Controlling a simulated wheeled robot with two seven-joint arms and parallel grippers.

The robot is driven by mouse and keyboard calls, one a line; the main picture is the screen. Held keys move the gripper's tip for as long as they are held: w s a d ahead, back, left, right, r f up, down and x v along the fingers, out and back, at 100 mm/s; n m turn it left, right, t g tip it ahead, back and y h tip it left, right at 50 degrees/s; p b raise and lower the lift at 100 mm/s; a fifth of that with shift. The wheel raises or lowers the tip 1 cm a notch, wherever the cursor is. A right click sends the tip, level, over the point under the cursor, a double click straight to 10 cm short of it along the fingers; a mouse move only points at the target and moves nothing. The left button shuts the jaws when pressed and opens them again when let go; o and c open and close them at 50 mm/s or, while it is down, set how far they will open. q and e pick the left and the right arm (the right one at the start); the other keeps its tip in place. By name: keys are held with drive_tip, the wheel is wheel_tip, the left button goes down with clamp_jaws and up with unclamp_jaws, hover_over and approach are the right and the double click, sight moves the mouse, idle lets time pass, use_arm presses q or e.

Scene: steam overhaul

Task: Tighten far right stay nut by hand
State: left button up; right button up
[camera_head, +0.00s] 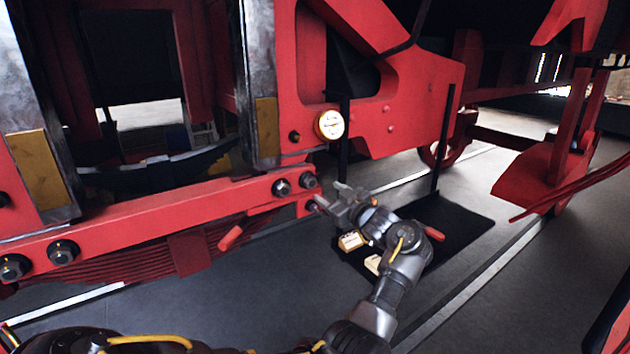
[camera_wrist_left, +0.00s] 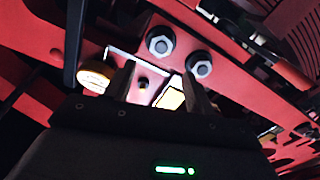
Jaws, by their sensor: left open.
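The red stay beam (camera_head: 150,217) carries dark hex nuts at both ends. At its right end are an inner nut (camera_head: 282,187) and a far right nut (camera_head: 309,181). In the left wrist view two hex nuts show, one nut (camera_wrist_left: 160,43) and another nut (camera_wrist_left: 199,67). A smaller dark stud or hole (camera_wrist_left: 143,85) shows between the fingers; I cannot tell which. My left gripper (camera_head: 330,194) is open and empty, just below and right of the far right nut, close to the red bracket. I cannot tell whether it touches anything. My right gripper is not seen.
A round gauge (camera_head: 330,125) sits on the red frame above the gripper. Grey floor is clear in front.

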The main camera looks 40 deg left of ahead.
sight(312, 182)
use_arm(q)
drive_tip(key=p+x, duration=0.2)
drive_tip(key=x, duration=0.6)
drive_tip(key=shift+p, duration=0.3)
drive_tip(key=shift+c, duration=1.2)
drive_tip(key=c, duration=0.7)
